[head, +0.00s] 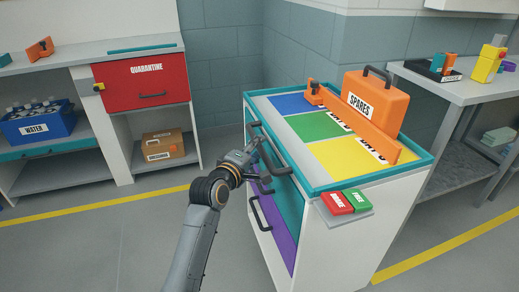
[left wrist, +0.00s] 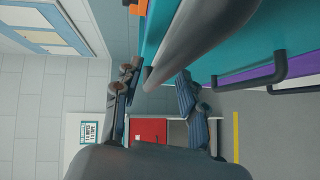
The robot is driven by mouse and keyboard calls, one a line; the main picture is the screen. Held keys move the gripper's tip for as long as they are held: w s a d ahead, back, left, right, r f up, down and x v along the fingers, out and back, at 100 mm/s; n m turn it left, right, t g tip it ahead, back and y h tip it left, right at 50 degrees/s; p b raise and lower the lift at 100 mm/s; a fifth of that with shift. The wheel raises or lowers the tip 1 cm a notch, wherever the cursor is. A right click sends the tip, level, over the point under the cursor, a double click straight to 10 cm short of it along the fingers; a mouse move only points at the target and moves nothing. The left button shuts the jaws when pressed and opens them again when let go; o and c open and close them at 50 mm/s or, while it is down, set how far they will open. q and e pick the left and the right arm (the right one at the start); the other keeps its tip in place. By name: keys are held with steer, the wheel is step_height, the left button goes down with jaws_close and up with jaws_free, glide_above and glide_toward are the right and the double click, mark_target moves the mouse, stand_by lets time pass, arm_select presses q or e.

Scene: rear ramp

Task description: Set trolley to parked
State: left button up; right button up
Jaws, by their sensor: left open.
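The trolley (head: 395,209) is a white cart with a teal rim, standing right of centre in the head view. Its near right edge carries a red tab (head: 337,202) and a green tab (head: 358,199) side by side; the green one seems to read FREE. The left side has dark handles, a teal drawer front and a purple one. My left gripper (head: 257,154) is beside the top dark handle (head: 272,152). In the left wrist view the open fingers (left wrist: 157,82) have this handle's grey bar (left wrist: 200,35) between them in the picture; contact is unclear. My right gripper is out of view.
An orange SPARES case (head: 375,101) and an orange rail sit on the trolley top, over blue, green and yellow panels. A bench with a red QUARANTINE door (head: 140,82) is at left. A grey table (head: 450,88) stands at right. Floor left of the trolley is clear.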

arm_select(q)
steer(key=shift+x, duration=0.9)
jaws_close()
